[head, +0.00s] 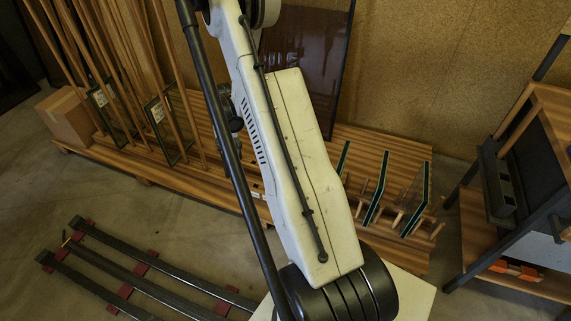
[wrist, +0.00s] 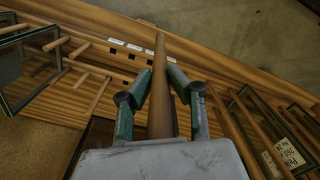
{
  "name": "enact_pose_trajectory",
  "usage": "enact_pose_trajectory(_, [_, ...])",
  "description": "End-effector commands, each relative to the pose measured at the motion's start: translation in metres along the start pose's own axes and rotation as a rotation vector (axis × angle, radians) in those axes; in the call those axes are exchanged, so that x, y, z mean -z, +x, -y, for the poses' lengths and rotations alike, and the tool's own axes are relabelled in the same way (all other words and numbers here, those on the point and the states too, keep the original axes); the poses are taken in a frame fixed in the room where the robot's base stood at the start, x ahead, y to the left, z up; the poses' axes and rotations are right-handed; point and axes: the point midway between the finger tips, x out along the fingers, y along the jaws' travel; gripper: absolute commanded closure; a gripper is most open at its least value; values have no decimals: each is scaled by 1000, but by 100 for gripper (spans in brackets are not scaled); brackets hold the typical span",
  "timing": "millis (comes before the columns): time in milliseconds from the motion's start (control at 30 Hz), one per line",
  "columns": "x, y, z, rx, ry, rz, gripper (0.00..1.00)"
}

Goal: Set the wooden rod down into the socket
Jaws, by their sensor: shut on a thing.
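My gripper (wrist: 162,78) shows in the wrist view with its green-padded fingers shut on both sides of the wooden rod (wrist: 160,103). The brown rod runs between the fingers, and its far end sticks out past the fingertips over the slatted wooden bench. Several small dark square holes (wrist: 130,57), which look like sockets, lie in the bench beside a row of white labels, left of the rod's far end. I cannot tell which one is the task's socket, or how high the rod is above it. In the head view my arm hides the gripper and rod.
The wooden bench (head: 222,162) carries leaning poles (head: 103,58) and framed glass panes (head: 162,112) at left, and upright glass panes (head: 376,200) among pegs at right. A dark shelf frame (head: 478,160) stands far right. Rails (head: 128,282) lie on the floor at front left.

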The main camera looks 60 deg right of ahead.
Motion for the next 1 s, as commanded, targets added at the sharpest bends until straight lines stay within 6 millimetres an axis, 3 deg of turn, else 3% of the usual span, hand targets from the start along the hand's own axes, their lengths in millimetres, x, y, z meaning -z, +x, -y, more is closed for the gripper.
enact_pose_trajectory(33, [12, 20, -23, 0, 55, 0, 100])
enact_pose_trajectory(300, [53, 84, -131, 0, 323, 0, 100])
enact_pose_trajectory(500, [66, 114, -188, 0, 457, 0, 100])
enact_pose_trajectory(700, [69, 124, -209, 0, 507, 0, 100])
enact_pose_trajectory(1000, [69, 124, -210, 0, 508, 0, 100])
